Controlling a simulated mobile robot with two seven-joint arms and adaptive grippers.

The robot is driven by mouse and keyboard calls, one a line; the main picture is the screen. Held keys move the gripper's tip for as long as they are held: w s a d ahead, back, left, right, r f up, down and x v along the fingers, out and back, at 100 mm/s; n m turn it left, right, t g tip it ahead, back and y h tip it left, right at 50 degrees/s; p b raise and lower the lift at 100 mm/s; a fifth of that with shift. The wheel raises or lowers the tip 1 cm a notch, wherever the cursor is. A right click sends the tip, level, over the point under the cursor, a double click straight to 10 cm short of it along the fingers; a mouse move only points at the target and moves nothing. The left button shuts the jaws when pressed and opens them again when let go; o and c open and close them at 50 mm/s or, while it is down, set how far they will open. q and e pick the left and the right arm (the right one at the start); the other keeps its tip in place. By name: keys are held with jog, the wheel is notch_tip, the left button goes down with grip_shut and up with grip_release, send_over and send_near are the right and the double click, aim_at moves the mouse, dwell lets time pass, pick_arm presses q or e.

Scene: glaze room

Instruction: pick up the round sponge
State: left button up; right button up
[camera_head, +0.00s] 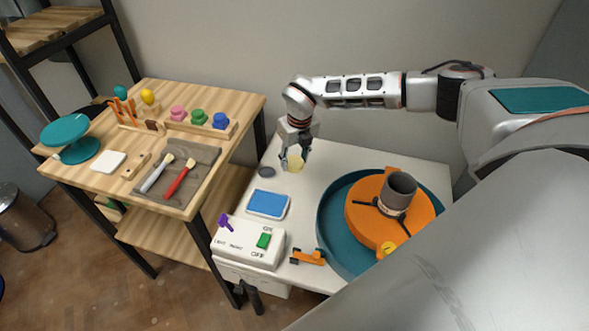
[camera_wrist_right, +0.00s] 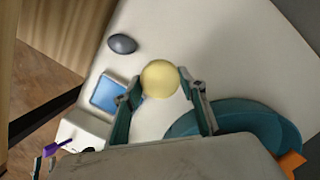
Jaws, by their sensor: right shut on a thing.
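The round sponge (camera_head: 295,163) is pale yellow. It is between the fingers of my right gripper (camera_head: 293,160), over the back left of the white table. In the right wrist view the sponge (camera_wrist_right: 159,79) shows as a yellow disc between the two fingertips of the right gripper (camera_wrist_right: 158,84), which is shut on it. From these views I cannot tell how far the sponge is above the table. My left gripper is not in view.
A dark oval piece (camera_head: 266,172) and a blue pad in a white tray (camera_head: 268,204) lie left of the gripper. A teal basin (camera_head: 326,223) with an orange wheel (camera_head: 361,222) and grey cup (camera_head: 398,190) stands right. A switch box (camera_head: 250,243) is in front.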

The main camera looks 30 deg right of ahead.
aim_at(294, 161)
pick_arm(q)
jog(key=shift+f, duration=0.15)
pick_arm(e)
notch_tip(294, 161, up, 13)
dwell(0.4)
